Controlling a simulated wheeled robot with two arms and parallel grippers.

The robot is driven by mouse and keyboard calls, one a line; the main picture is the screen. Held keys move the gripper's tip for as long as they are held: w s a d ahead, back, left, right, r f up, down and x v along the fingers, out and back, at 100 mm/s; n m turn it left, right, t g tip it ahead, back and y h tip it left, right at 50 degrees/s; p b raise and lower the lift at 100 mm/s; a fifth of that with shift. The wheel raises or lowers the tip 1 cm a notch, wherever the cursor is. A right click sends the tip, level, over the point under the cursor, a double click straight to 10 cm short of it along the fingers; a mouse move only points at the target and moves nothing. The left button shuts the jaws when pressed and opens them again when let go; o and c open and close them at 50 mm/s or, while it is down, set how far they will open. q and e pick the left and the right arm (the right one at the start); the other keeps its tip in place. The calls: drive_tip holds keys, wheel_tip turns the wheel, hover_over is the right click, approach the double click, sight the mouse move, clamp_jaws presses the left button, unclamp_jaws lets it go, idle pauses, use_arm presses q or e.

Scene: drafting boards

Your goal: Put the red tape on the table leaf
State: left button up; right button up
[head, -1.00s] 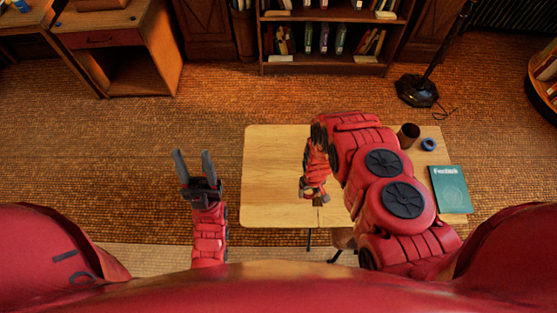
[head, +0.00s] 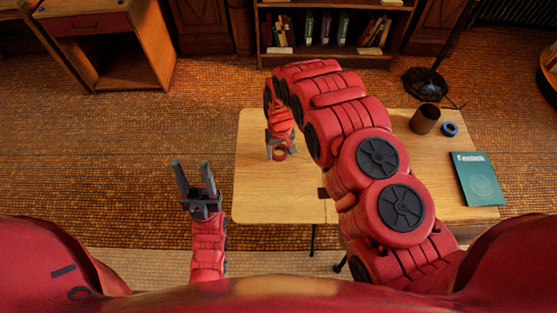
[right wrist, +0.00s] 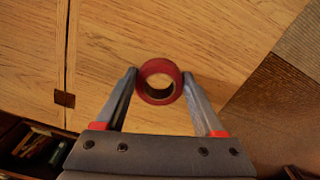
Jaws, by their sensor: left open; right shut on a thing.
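A small red tape roll (head: 279,155) is in my right gripper (head: 280,148), over the left part of the wooden table. In the right wrist view the roll (right wrist: 159,82) sits between the two fingertips, its round hole facing the camera. I cannot tell whether it touches the wood. The table leaf (head: 265,195) is the left part of the table, left of a seam with a dark hinge (head: 322,193). It fills much of the right wrist view (right wrist: 215,45). My left gripper (head: 195,178) is open and empty, left of the table.
On the right part of the table (head: 435,185) stand a dark brown cup (head: 425,118), a blue tape roll (head: 450,129) and a teal book (head: 477,178). My right arm crosses above the table. The leaf around the red tape is bare.

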drive_tip(key=shift+w+a+f+b, duration=0.15)
drive_tip(key=shift+w+a+b, duration=0.05)
drive_tip(key=shift+w+b, duration=0.1)
wheel_tip(320, 180, down, 3)
drive_tip(key=shift+s+r+p, duration=0.1)
drive_tip(key=shift+r+p, duration=0.05)
drive_tip(key=shift+p, duration=0.75)
drive_tip(key=shift+f, duration=0.2)
drive_tip(key=shift+f, duration=0.2)
drive_tip(key=o, duration=1.3)
